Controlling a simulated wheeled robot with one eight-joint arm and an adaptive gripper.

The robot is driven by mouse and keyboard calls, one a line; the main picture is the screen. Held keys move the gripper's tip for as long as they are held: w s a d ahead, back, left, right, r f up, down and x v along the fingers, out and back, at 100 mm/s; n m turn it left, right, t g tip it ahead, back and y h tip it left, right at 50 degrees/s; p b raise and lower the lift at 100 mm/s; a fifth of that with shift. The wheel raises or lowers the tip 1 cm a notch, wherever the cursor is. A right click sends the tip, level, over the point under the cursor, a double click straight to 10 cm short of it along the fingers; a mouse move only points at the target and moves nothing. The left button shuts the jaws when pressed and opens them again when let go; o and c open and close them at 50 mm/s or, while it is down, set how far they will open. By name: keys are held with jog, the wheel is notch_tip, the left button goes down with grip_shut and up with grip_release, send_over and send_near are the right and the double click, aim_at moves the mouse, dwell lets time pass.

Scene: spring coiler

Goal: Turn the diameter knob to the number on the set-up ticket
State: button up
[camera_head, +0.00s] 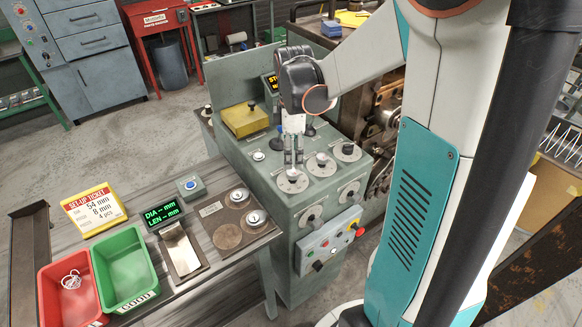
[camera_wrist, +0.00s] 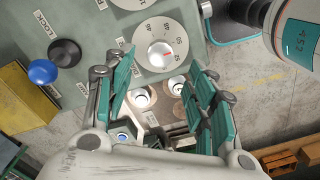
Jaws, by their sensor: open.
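The set-up ticket (camera_head: 93,208) lies at the left of the bench and reads 54 mm, 8 mm and 4 pcs. My gripper (camera_head: 293,158) points down, open and empty, over the front-left dial on the green machine's top. That dial's round silver knob (camera_head: 292,176) also shows in the wrist view (camera_wrist: 160,54). In the wrist view the teal fingers of my gripper (camera_wrist: 160,92) stand apart. I cannot tell whether they touch the knob.
Two more dials (camera_head: 321,163) (camera_head: 347,151) sit close to the right. A button panel (camera_head: 330,243) is on the machine's front. The display (camera_head: 161,214) shows DIA and LEN with dashes. Red (camera_head: 68,288) and green (camera_head: 124,270) bins stand on the bench. A blue-knobbed lever (camera_wrist: 43,71) is near.

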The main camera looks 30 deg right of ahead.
aim_at(293, 171)
notch_tip(293, 171, down, 6)
jog(key=shift+f+b, duration=0.1)
jog(key=shift+b, duration=0.45)
jog(key=c, duration=1.1)
